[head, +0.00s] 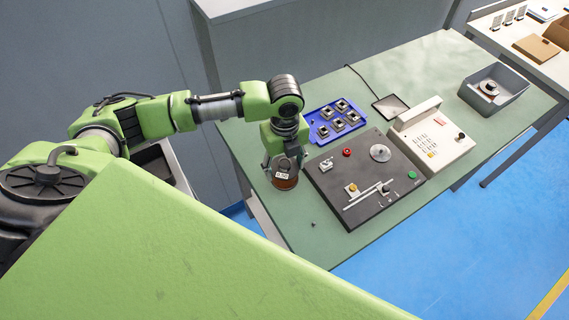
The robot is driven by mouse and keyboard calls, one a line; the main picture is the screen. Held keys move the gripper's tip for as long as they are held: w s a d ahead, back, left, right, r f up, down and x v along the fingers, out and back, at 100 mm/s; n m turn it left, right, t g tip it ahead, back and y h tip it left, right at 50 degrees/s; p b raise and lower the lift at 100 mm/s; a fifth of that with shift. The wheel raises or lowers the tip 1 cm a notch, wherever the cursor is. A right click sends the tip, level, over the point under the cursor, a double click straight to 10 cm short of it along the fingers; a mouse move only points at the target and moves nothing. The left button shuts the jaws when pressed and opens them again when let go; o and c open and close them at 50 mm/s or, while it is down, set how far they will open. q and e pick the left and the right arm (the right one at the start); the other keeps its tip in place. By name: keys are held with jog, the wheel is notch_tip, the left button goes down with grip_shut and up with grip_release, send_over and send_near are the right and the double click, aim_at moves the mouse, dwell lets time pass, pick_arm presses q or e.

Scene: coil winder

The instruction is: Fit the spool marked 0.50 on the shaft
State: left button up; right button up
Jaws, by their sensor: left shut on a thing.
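My left gripper (283,168) points down at the left edge of the table and is shut on a copper-coloured spool (286,183) with a pale label that seems to read 0.50. The spool is beside the left edge of the dark winder plate (330,190); I cannot tell how high it is above the table. On the plate are a grey disc (380,153) on its right half, a red button, a green button and a rail with a yellow-topped part. I cannot clearly make out the shaft. My right gripper is not in view.
A blue tray (313,137) with several square bobbins stands behind the plate. A beige control box (433,140) is to the right. A grey bin (512,95) holding another spool is at the far right. The green table (420,62) is clear at the back.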

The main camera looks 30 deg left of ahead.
pick_arm(q)
jog(key=shift+f, duration=0.25)
jog(key=shift+f+b, duration=0.45)
jog(key=shift+f, duration=0.6)
jog(key=o, duration=1.6)
jog(key=shift+c, duration=0.2)
jog(key=shift+o, duration=0.9)
notch_tip(320, 180, up, 12)
jog(key=shift+r, duration=0.1)
